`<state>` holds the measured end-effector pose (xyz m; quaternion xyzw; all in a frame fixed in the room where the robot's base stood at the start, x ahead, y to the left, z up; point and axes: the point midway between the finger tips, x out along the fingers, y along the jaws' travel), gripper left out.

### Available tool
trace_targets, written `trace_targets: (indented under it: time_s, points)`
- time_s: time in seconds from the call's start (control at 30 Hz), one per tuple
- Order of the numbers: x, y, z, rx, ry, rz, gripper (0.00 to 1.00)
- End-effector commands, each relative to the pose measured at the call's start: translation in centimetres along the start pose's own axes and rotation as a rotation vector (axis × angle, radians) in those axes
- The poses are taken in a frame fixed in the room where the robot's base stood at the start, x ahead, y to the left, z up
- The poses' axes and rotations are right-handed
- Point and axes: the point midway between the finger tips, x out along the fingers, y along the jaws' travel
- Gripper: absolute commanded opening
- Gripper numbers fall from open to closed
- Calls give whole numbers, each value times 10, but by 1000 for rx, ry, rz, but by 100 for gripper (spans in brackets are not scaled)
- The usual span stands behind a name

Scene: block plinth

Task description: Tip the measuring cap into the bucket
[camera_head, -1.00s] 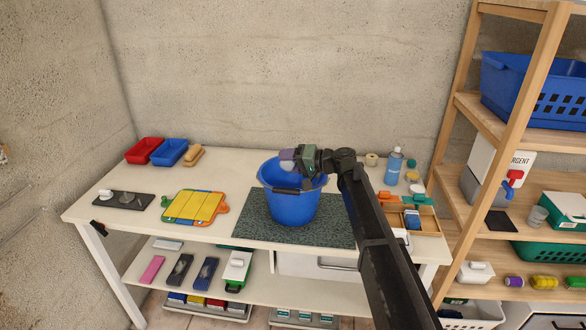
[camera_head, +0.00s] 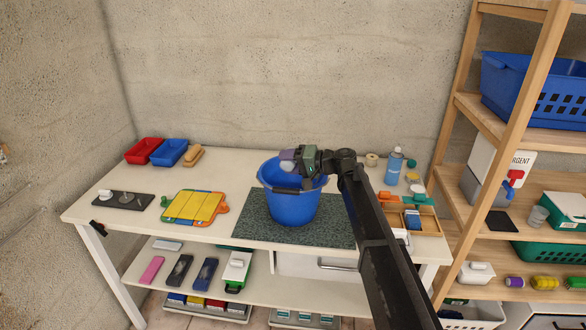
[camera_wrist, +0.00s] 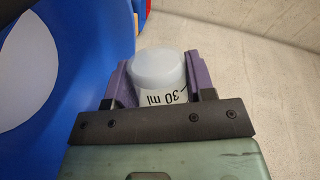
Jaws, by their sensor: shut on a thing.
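The blue bucket (camera_head: 291,208) stands upright on a dark speckled mat. My gripper (camera_head: 289,160) is over the bucket's mouth, level with the rear rim. Its purple fingers are shut on the whitish translucent measuring cap (camera_wrist: 160,72), one finger on each side. The cap bears "30 ml", which reads upside down in the wrist view. In the head view the cap (camera_head: 287,166) is small and partly hidden by the gripper. In the wrist view the bucket's blue wall (camera_wrist: 105,40) is close on the left, with a pale round area inside it. I cannot tell what the cap holds.
The dark mat (camera_head: 335,233) lies on the white table. A yellow board (camera_head: 195,206) and a dark tray (camera_head: 123,200) are to the left. Red and blue trays sit behind them. A wooden organiser (camera_head: 428,222) and a blue bottle (camera_head: 393,168) are to the right.

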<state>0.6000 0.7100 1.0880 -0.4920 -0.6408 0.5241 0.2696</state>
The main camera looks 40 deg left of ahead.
Motion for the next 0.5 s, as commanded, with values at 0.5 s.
trace_targets:
  time_s: [0.5]
  points:
    - [0,0,0,30,-4,-5,23]
